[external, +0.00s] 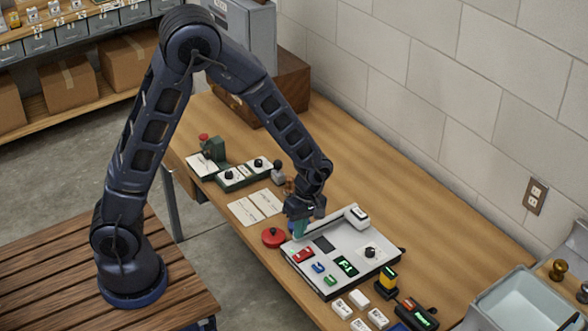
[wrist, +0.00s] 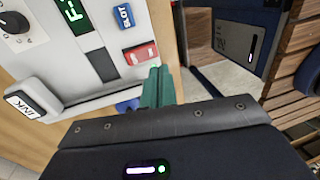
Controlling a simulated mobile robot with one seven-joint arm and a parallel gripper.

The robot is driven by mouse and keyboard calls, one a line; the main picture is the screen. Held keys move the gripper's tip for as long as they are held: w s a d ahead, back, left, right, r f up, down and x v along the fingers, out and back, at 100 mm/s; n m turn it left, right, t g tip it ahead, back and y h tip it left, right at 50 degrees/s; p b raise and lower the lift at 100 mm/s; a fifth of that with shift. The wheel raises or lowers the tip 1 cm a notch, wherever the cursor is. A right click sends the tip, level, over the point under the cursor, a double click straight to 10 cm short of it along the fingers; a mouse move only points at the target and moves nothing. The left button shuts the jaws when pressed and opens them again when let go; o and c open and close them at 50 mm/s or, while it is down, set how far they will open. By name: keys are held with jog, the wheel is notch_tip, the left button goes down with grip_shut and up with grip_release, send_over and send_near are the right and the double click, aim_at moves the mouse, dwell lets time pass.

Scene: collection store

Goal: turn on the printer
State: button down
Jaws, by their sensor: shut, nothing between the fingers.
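A light grey control panel (external: 335,262), seemingly the printer, lies on the wooden table. It has a lit green display (external: 346,265), a red switch (external: 303,255), a blue switch (external: 318,267), a green one (external: 330,280), a dark knob (external: 370,252) and a white-ended lever (external: 357,214). In the wrist view the red switch (wrist: 140,53) is beside the blue one (wrist: 122,16), and the lever end (wrist: 25,105) reads "INK". My gripper (external: 299,230) is shut and empty, at the panel's edge near the red switch. Its green fingertips (wrist: 158,82) show close to that switch; contact cannot be told.
A round red button (external: 274,237) stands just left of the panel. Several white tags (external: 358,299), a yellow-black device (external: 387,281) and a black device with a green display (external: 416,314) lie in front. A grey bin (external: 513,300) is at right.

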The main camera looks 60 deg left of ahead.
notch_tip(320, 180, up, 7)
jog(key=s, duration=0.1)
jog(key=shift+s+f, duration=0.15)
jog(key=shift+f, duration=0.05)
dwell(0.4)
jog(key=s+a+r+m+t, duration=0.1)
jog(key=s+a+r+m, duration=0.2)
jog(key=r, duration=0.2)
jog(key=s+a+r+m+t+h, duration=0.1)
jog(key=s+a+r+m, duration=0.15)
jog(key=r, duration=0.35)
jog(key=s+a+r+m+t, duration=0.1)
jog(key=s+a+r+m, duration=0.2)
jog(key=r+m, duration=0.15)
jog(key=s+a+r+m+t, duration=0.2)
jog(key=s+r+m, duration=0.2)
jog(key=s, duration=0.2)
jog(key=s+a+r+m+t+y, duration=0.1)
jog(key=s+a+r+m, duration=0.2)
jog(key=s, duration=0.3)
jog(key=shift+a+r+m+t, duration=0.4)
jog(key=shift+r+m, duration=0.1)
jog(key=shift+r, duration=0.1)
